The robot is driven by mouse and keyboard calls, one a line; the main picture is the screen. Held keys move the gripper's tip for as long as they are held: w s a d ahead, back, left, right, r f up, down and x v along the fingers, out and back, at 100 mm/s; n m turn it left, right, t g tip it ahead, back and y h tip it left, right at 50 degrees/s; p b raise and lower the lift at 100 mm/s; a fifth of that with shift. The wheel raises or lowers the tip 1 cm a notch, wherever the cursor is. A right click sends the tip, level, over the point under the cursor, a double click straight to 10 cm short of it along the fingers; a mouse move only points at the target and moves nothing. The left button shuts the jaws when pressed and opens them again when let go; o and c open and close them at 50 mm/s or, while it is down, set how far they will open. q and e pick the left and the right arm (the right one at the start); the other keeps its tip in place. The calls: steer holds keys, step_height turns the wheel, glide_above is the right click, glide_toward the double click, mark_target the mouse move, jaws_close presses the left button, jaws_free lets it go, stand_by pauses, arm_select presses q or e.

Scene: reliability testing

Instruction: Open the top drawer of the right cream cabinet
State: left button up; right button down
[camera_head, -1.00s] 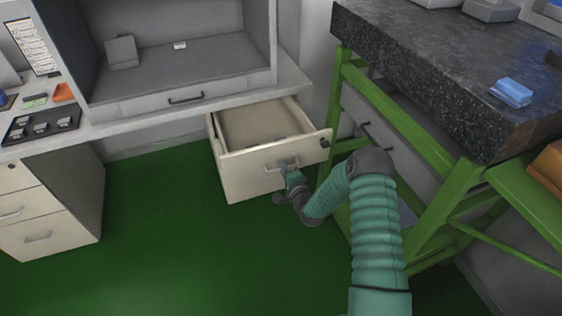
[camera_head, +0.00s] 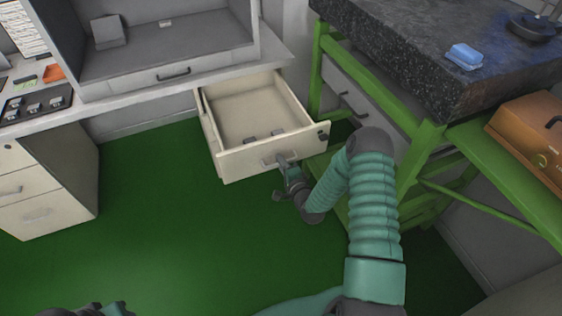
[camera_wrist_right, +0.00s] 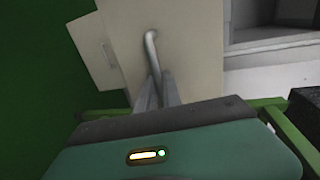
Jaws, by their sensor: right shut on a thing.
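The cream cabinet's top drawer (camera_head: 232,163) under the right part of the bench is pulled out, and its inside shows. A few small grey pieces lie on its floor near the front. My right gripper (camera_head: 284,162) is shut on the metal drawer handle (camera_head: 268,163) at the drawer front. In the wrist view the handle (camera_wrist_right: 151,48) runs down between the fingers of the right gripper (camera_wrist_right: 157,92), against the cream front (camera_wrist_right: 190,60). The lower cabinet front is hidden behind the drawer. A bit of my left arm shows at the bottom left; its gripper is not visible.
A green-framed stand with a dark stone slab (camera_head: 400,55) stands close to the drawer's right. An orange-brown box (camera_head: 530,140) sits on a green shelf. Another cream cabinet (camera_head: 45,190) is at the left. The green floor (camera_head: 160,220) is clear.

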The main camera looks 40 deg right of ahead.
steer(key=shift+a+f, duration=0.15)
steer(key=shift+f, duration=0.05)
steer(key=c, duration=1.9)
jaws_free()
steer(key=shift+c, duration=0.2)
steer(key=shift+o, duration=0.7)
steer(key=shift+r, duration=0.1)
steer(key=shift+s+r, duration=0.1)
steer(key=shift+s, duration=0.2)
steer(key=p+v, duration=0.3)
steer(key=v, duration=1.3)
